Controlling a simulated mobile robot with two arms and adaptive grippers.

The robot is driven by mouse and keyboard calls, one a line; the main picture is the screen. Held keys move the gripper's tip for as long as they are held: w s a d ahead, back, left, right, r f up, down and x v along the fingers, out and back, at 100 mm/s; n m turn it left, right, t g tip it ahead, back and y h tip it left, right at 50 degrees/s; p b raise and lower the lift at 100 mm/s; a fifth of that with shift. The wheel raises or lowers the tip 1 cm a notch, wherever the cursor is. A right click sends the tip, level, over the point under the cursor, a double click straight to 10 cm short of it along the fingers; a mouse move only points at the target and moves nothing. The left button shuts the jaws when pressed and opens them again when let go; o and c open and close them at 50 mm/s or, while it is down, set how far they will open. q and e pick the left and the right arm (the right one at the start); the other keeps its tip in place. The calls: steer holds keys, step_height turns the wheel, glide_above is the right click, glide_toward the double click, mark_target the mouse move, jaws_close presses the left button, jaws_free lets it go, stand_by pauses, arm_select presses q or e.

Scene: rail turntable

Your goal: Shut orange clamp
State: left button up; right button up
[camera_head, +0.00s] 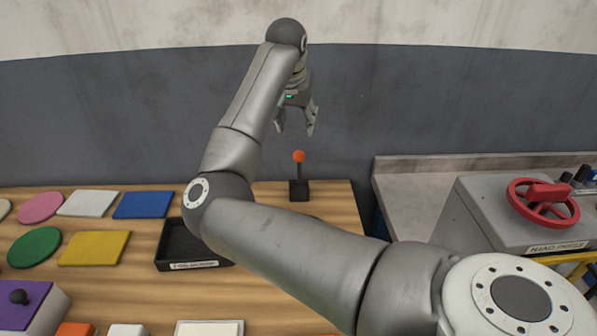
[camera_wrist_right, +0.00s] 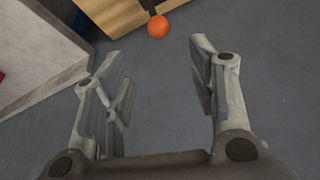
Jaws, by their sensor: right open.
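The orange clamp shows as an orange ball knob (camera_head: 299,157) on a dark upright lever, on a small black base (camera_head: 299,190) at the far right corner of the wooden table. My right gripper (camera_head: 296,130) is open and empty, above the knob in the head view. In the right wrist view the knob (camera_wrist_right: 158,27) lies ahead of the open fingers (camera_wrist_right: 158,75), apart from them, with its lever running up to the frame's top edge. My left gripper is not in view.
The wooden table (camera_head: 110,285) holds a black tray (camera_head: 172,245), several flat coloured plates and a purple block with a black knob (camera_head: 25,305). A grey machine with a red handwheel (camera_head: 543,201) stands at right, beyond a gap. The wall is behind.

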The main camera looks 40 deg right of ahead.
mark_target(299, 152)
steer(key=x, duration=1.3)
steer(key=shift+s+a+f, duration=0.1)
steer(key=shift+s+a, duration=0.2)
steer(key=shift+c, duration=0.2)
jaws_close()
